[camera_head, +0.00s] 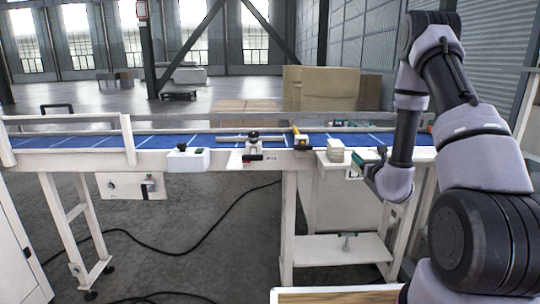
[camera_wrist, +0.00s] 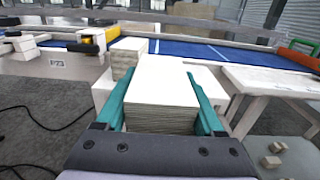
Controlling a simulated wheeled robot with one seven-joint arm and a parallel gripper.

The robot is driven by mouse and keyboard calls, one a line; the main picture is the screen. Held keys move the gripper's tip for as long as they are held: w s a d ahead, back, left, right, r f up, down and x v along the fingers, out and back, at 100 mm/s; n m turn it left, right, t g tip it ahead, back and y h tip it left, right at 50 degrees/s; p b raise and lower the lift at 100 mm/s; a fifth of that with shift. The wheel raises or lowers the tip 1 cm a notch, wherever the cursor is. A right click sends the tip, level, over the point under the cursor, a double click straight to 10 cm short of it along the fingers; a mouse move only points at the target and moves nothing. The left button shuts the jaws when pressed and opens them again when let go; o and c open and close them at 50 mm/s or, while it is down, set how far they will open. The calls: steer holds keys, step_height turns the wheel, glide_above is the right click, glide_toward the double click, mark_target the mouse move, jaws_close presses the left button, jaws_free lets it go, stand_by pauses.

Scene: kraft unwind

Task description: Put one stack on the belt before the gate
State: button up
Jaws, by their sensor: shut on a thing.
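My gripper (camera_wrist: 165,92) has its teal fingers shut on a pale stack of flat sheets (camera_wrist: 160,105), held level between them. In the head view my gripper (camera_head: 368,158) is at the near side of the belt, and the held stack is mostly hidden. A second pale stack (camera_head: 336,149) stands on the small white side table, left of my gripper; it also shows in the wrist view (camera_wrist: 128,55). The blue belt (camera_head: 80,141) runs across behind both. A yellow and black fitting (camera_head: 301,141) sits at the belt's near edge; I cannot tell whether it is the gate.
A white box (camera_head: 188,159) and a black-knobbed fitting (camera_head: 252,148) line the belt's near edge on the left. White rails run along the belt. A white table (camera_wrist: 265,80) and an orange and green part (camera_wrist: 300,52) are on the right. A cable (camera_head: 190,245) lies on the floor.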

steer(key=s+a+f+h, duration=0.1)
steer(key=a+f, duration=0.4)
steer(key=f, duration=0.1)
steer(key=shift+a+m, duration=0.3)
steer(key=shift+a, duration=0.1)
